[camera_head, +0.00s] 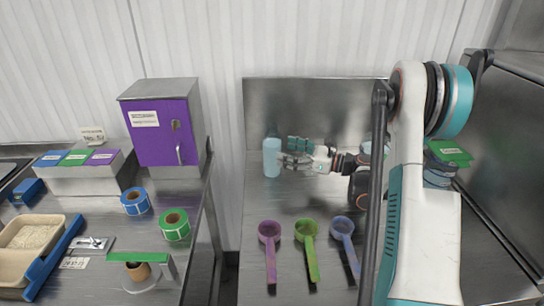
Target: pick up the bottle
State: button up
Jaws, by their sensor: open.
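A light blue bottle (271,157) stands upright near the back left of the right-hand steel table. My gripper (284,156) is at the bottle's right side, reaching in from the right with its fingers pointing left. It is open. Its fingertips overlap the bottle's right edge in this view. I cannot tell whether they touch it or how far they reach around it.
Purple (270,250), green (310,248) and blue (346,245) scoops lie at the front of the table (255,205). Left across a gap, another table holds a purple box (155,135), tape rolls (175,224) and a rice tray (28,240). A steel panel (300,110) stands behind the bottle.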

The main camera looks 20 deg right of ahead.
aim_at(272, 147)
jog(key=b+x, duration=0.1)
jog(key=x, duration=0.5)
jog(key=c, duration=1.6)
